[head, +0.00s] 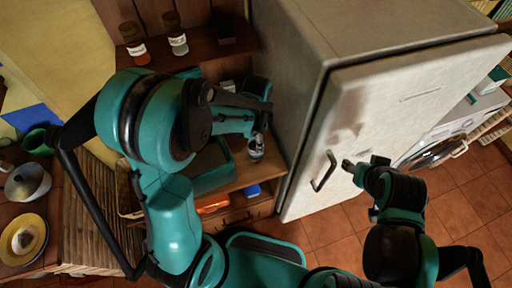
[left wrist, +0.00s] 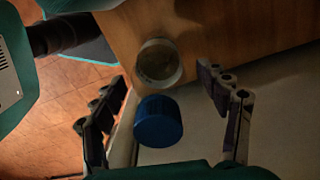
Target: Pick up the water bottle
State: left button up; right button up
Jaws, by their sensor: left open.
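My left gripper (head: 262,122) reaches over a wooden shelf unit beside the fridge. In the left wrist view, my left gripper's fingers (left wrist: 172,110) are spread wide, with a blue cylinder (left wrist: 158,122), like a bottle cap, between them and no clear contact. A round, pale-rimmed container (left wrist: 160,64) shows just beyond it. In the head view a small clear vessel (head: 256,148) stands on the shelf just below the left gripper. I cannot tell which of these is the water bottle, or whether they are one object. My right gripper (head: 364,163) is empty, fingers apart, near the fridge handle.
The white fridge (head: 350,125) stands close on the right, with a dark handle (head: 323,171). Two bottles (head: 134,46) (head: 177,34) stand on the upper shelf. An orange item (head: 212,203) and a blue box (head: 252,190) lie lower. Tiled floor (head: 468,208) is open at right.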

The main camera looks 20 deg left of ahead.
pick_arm(q)
jog(key=shift+f, duration=0.4)
grip_shut()
